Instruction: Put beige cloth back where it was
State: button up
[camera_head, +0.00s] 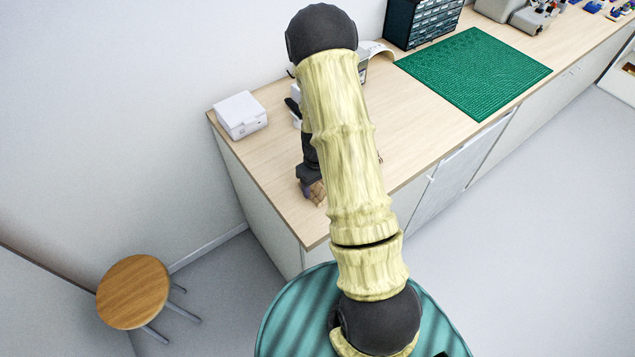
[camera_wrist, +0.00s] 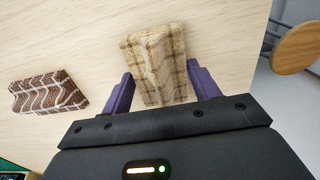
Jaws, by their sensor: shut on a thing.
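The beige cloth (camera_wrist: 158,62), a plaid folded piece, sits between the two purple fingers of my gripper (camera_wrist: 160,88) in the wrist view. The fingers are shut on its near part, and its far part sticks out beyond them. In the head view my gripper (camera_head: 308,190) is low over the left part of the bench (camera_head: 282,205), and a small part of the beige cloth (camera_head: 317,192) shows beside it. My arm hides much of the bench there. I cannot tell whether the cloth touches the bench top.
A brown patterned cloth (camera_wrist: 48,93) lies left of the beige one in the wrist view. A white box (camera_head: 240,115) stands at the bench's left end. A green mat (camera_head: 474,72) lies farther right, by a drawer cabinet (camera_head: 422,20). A stool (camera_head: 133,292) stands on the floor.

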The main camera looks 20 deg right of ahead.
jog(key=shift+f, duration=0.2)
jog(key=o, duration=0.9)
jog(key=shift+o, duration=0.2)
jog(key=shift+r, duration=0.15)
notch_tip(320, 180, up, 12)
jog(key=b, duration=0.2)
jog(key=shift+b, duration=0.35)
